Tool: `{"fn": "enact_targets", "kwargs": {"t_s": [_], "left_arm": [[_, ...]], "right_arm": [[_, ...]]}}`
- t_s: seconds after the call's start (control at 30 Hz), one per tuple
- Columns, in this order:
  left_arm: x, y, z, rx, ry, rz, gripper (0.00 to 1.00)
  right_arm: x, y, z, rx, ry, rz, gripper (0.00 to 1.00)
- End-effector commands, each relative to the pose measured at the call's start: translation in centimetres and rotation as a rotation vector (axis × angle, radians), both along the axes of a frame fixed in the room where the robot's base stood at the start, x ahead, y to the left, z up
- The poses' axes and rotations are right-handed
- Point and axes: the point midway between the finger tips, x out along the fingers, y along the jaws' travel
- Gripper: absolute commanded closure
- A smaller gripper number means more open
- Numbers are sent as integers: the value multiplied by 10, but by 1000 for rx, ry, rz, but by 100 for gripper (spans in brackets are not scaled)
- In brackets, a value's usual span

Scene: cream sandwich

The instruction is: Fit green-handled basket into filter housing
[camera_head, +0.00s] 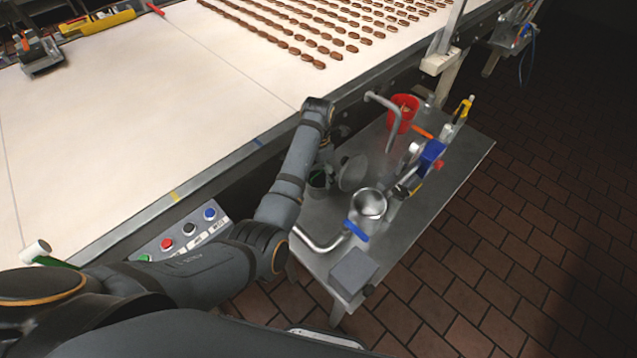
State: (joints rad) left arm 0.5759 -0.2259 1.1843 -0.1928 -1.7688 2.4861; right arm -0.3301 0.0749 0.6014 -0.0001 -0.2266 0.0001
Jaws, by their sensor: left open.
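The filter housing (369,206) is an open-topped steel cylinder on the metal side table, with a round grey lid-like disc (352,173) standing tilted behind it. A small dark round vessel with a bit of green (318,179) sits left of the disc; it seems to be the green-handled basket, but it is partly hidden and small. My left gripper (322,170) hangs from the wrist beside the conveyor edge, pointing down right at this vessel. Its jaws are open, and contact cannot be made out. My right gripper is out of view.
On the side table (465,150) are a red bucket (403,113), a bent steel pipe, a blue-handled valve (356,231), a blue device (431,155) and a grey box (354,270). The conveyor (150,110) edge and a button panel (187,240) border my arm.

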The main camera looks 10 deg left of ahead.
Motion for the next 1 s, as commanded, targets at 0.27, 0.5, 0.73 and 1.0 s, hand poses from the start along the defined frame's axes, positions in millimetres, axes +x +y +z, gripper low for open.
{"fn": "enact_targets", "kwargs": {"t_s": [0.27, 0.5, 0.73, 1.0], "left_arm": [[1, 2, -15, 2, 4, 0, 3], [3, 2, -54, 1, 2, -1, 3], [4, 2, -59, -1, -1, 0, 3], [4, 2, -58, -1, -1, -1, 34]], "right_arm": [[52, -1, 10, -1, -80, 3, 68], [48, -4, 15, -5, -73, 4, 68], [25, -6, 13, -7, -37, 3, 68], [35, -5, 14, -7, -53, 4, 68]]}}
